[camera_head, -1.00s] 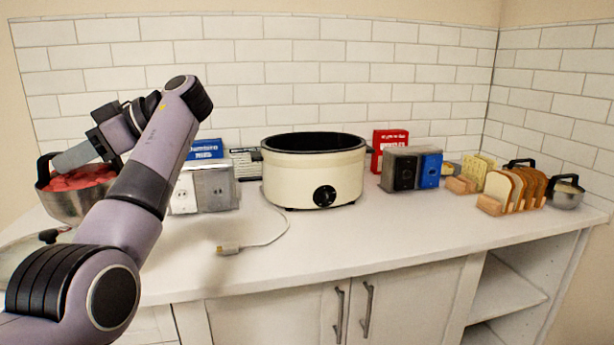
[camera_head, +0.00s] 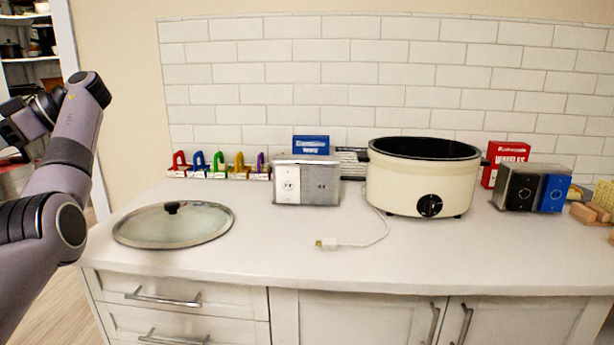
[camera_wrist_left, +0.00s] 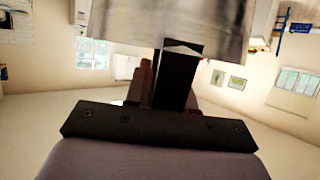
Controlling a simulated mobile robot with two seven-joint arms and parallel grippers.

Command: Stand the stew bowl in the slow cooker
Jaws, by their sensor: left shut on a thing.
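The slow cooker (camera_head: 400,190) stands on the counter right of centre, cream with a black rim and a front knob. It has no lid on, and its dark inside shows. The stew bowl (camera_head: 12,180) is a metal bowl, mostly cut off at the left edge of the head view behind my left arm. Its metal wall (camera_wrist_left: 215,22) fills the top of the left wrist view. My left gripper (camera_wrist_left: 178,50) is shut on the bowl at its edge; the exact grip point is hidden. The bowl is left of the counter, well apart from the cooker. My right gripper is not in view.
A glass lid (camera_head: 172,230) lies on the counter's left part. A white plug and cable (camera_head: 330,244) lie in front of the cooker.

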